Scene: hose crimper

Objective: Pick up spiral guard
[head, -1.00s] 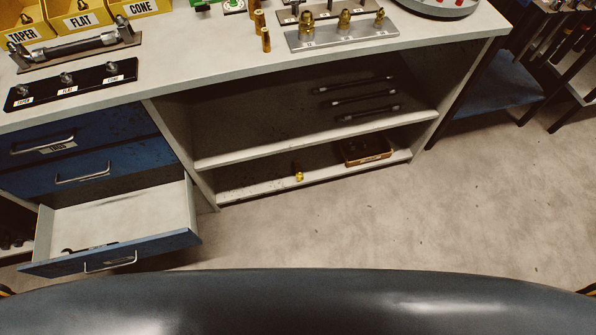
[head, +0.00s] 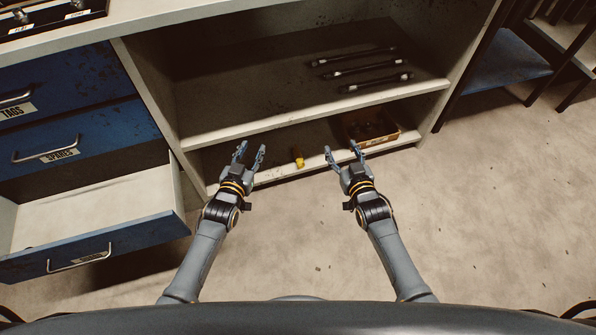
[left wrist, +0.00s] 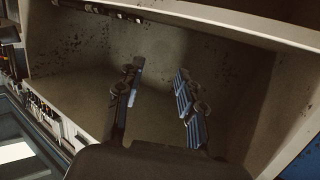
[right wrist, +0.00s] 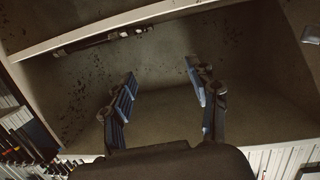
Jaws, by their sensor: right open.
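I cannot pick out a spiral guard for certain. A small yellow piece (head: 298,160) stands on the lower shelf (head: 275,173) of the bench, between my two grippers in the head view; it is too small to identify. My left gripper (head: 251,150) is open and empty, to the left of the yellow piece, at the shelf opening. My right gripper (head: 342,152) is open and empty, to its right, in front of the brown bin. Both wrist views show spread fingers, left (left wrist: 158,92) and right (right wrist: 163,88), with nothing between them.
A brown bin (head: 397,136) with dark contents stands at the right of the lower shelf. Three black hoses (head: 368,71) lie on the upper shelf (head: 300,117). An open drawer (head: 95,248) juts out at the left. The floor at the right is clear.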

